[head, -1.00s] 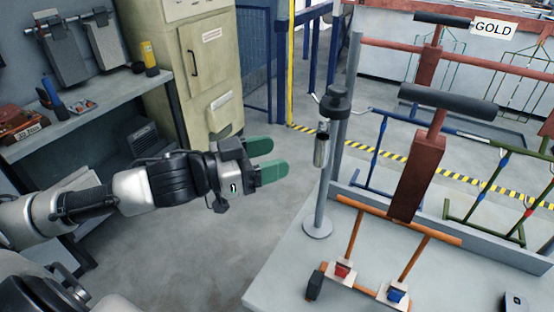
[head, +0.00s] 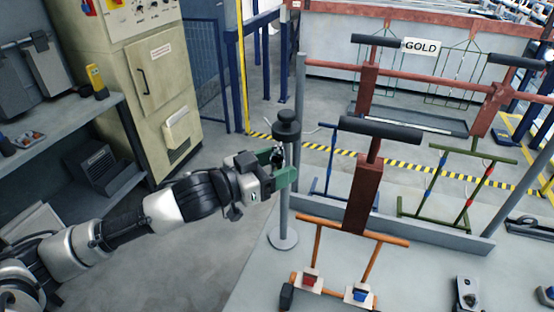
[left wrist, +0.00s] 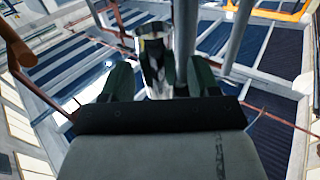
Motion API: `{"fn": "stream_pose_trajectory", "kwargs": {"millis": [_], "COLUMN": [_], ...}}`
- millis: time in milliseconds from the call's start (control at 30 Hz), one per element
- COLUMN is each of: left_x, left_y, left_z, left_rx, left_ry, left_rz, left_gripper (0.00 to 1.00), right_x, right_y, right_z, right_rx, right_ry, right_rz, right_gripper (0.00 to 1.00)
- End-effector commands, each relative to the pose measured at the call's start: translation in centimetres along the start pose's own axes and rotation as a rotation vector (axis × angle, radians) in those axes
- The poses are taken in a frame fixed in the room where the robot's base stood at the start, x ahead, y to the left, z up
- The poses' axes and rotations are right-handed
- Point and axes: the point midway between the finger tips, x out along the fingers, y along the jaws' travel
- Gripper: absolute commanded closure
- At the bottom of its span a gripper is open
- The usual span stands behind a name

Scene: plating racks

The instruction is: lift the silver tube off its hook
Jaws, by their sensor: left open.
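The silver tube (left wrist: 153,62) hangs at the upper part of a grey stand (head: 284,215) with a black cap (head: 287,124). In the head view it is mostly hidden by the gripper. My left gripper (head: 283,167) is open, its green fingers at the tube's height beside the pole. In the left wrist view the tube stands between the two fingers, with the grey pole close to its right. I cannot tell whether the fingers touch it. The hook is hardly visible. My right gripper is not in view.
An orange rack (head: 365,236) with red and blue clips stands right of the pole on the grey table. A dark red post (head: 361,195) with a black bar rises behind it. Green frames (head: 452,182) stand farther right. A beige cabinet (head: 158,85) is at left.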

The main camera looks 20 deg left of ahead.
Motion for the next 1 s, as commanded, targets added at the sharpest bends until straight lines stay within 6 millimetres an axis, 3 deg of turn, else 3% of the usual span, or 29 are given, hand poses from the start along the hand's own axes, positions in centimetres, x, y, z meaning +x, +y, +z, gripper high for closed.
{"fn": "stream_pose_trajectory", "kwargs": {"millis": [300, 667, 700, 833, 1000], "left_x": [0.23, 0.21, 0.21, 0.21, 0.18], "left_y": [0.01, 0.00, 0.00, 0.00, 0.02], "left_z": [0.03, 0.02, 0.02, 0.01, -0.16], "left_rx": [0.001, 0.001, 0.001, 0.001, 0.001], "left_ry": [0.000, 0.000, 0.000, 0.000, 0.001], "left_rz": [0.000, 0.000, 0.000, 0.000, 0.000], "left_gripper": [0.39, 0.94, 0.74, 0.93, 0.93], "right_x": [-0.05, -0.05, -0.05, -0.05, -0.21], "right_y": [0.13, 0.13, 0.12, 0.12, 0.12], "right_z": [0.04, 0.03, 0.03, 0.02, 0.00], "right_rx": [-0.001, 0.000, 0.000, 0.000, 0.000], "right_ry": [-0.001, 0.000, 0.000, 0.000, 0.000], "right_rz": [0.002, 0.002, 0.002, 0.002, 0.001], "right_gripper": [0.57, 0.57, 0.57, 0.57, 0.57]}}
